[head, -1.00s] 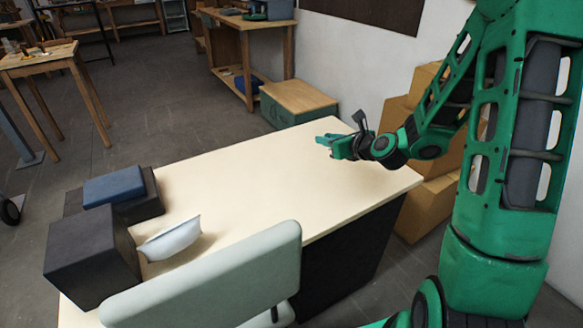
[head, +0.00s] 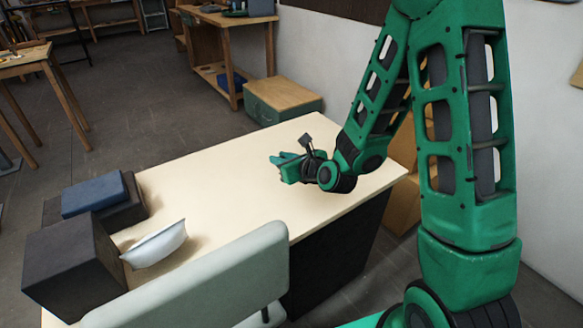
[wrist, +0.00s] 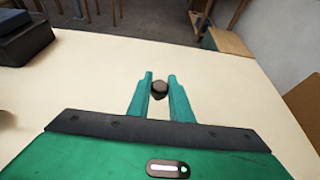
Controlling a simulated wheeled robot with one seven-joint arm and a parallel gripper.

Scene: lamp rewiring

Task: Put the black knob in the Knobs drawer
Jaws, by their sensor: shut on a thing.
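The black knob (wrist: 159,90) is small, dark and rounded, and sits between my gripper's fingertips in the wrist view. My gripper (wrist: 160,82) is shut on it, with one green finger on each side. In the head view my gripper (head: 277,161) is above the right half of the pale table (head: 215,180), pointing left. The knob cannot be made out in the head view. No drawer marked Knobs can be picked out in either view.
A dark box (head: 75,265), a blue block (head: 93,193) on a dark slab and a white bowl-like piece (head: 155,243) occupy the table's left end. A grey-green chair back (head: 200,280) stands at the front edge. A green chest (head: 283,100) stands behind. The table's middle is clear.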

